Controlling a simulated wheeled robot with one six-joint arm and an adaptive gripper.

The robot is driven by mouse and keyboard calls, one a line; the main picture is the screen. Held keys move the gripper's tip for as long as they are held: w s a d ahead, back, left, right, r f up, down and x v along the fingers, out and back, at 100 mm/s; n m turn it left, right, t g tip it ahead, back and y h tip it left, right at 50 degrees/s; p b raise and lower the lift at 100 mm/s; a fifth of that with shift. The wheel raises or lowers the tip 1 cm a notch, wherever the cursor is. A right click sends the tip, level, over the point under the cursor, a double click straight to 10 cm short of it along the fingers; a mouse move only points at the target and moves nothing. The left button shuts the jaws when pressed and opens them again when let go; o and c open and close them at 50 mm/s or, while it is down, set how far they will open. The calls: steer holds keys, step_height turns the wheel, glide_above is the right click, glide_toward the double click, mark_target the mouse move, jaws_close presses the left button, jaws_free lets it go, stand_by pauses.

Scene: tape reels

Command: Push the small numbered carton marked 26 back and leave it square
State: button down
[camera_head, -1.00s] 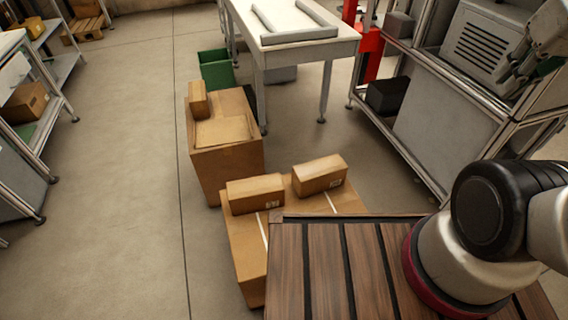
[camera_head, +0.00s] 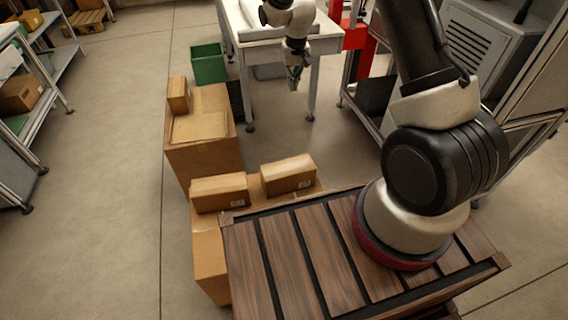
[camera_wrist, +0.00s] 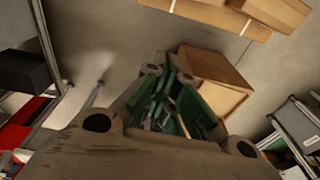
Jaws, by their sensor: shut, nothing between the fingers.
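Two small brown cartons, left (camera_head: 219,193) and right (camera_head: 288,175), stand on a low large box (camera_head: 209,262) just beyond my wooden deck in the head view. Each has a small label at its front right, too small to read now, so I cannot tell which is marked 26. They are apart and set at slightly different angles. My gripper (camera_head: 294,82) hangs shut and empty, well beyond and above them, near the white table. In the wrist view its green-padded fingers (camera_wrist: 172,105) show, with brown cartons (camera_wrist: 272,12) at the top right edge.
A tall brown box (camera_head: 203,157) stands behind the left carton, with a small upright carton (camera_head: 178,94) on it. Behind are a green bin (camera_head: 209,64) and a white table (camera_head: 318,45). Metal racks stand at both sides. Open floor (camera_head: 110,200) lies left.

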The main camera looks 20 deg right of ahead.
steer(key=shift+g, duration=0.6)
steer(key=s+a+f, duration=0.1)
steer(key=f, duration=1.1)
steer(key=s+a+f, duration=0.1)
steer(key=f, duration=1.1)
steer(key=s+a+f, duration=0.1)
steer(key=a+f, duration=0.1)
steer(key=f, duration=1)
steer(key=shift+f, duration=0.1)
steer(key=shift+s, duration=0.65)
